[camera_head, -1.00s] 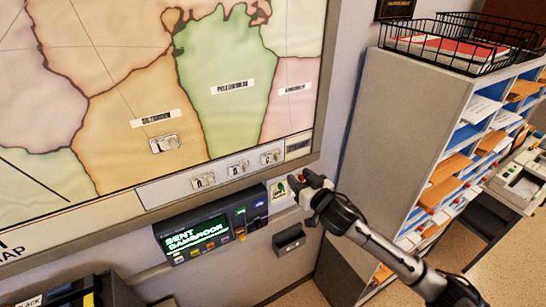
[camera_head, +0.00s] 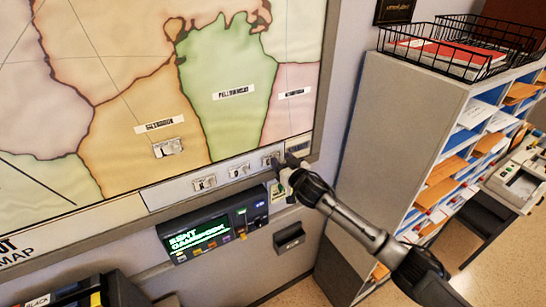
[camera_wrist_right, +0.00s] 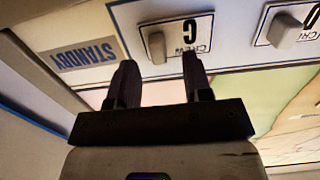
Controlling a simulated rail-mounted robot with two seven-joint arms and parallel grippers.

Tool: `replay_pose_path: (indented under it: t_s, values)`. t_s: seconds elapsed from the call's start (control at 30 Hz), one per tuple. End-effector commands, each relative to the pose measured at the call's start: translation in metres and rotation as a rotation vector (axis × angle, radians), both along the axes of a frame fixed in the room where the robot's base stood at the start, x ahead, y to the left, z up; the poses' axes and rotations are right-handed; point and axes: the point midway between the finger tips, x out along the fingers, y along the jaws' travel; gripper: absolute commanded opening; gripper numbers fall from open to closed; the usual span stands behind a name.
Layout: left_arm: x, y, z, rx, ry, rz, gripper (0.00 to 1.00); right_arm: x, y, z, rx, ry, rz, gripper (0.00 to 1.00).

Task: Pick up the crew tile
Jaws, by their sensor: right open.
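A white crew tile marked C (camera_wrist_right: 178,36) sits on the strip below the wall map, at the right end of a row of tiles; it also shows in the head view (camera_head: 271,158). It has a small raised grip (camera_wrist_right: 157,47). My right gripper (camera_wrist_right: 158,62) is open, its fingers pointing at this tile, with the raised grip lying between the fingertips in the wrist view. I cannot tell whether they touch. In the head view my right gripper (camera_head: 284,163) is beside the tile. My left gripper is not in view.
More tiles sit leftward on the strip, B (camera_head: 238,170) and A (camera_head: 204,184). Another tile is on the map's orange region (camera_head: 168,148). A STANDBY label (camera_wrist_right: 83,53) adjoins tile C. Below is a display unit (camera_head: 197,238); a grey shelf unit (camera_head: 393,130) stands to the right.

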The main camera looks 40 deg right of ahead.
Motion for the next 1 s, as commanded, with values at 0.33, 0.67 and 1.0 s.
replay_pose_path:
  t_s: [0.33, 0.67, 1.0]
  values:
    - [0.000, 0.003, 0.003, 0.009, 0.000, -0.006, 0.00, 0.015, -0.002, -0.001, 0.001, 0.001, 0.000, 0.46]
    - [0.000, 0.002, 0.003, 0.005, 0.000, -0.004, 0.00, 0.015, -0.002, -0.002, 0.001, 0.001, 0.000, 0.29]
    - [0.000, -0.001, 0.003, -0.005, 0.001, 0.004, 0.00, 0.015, -0.002, -0.002, 0.001, 0.001, 0.000, 0.00]
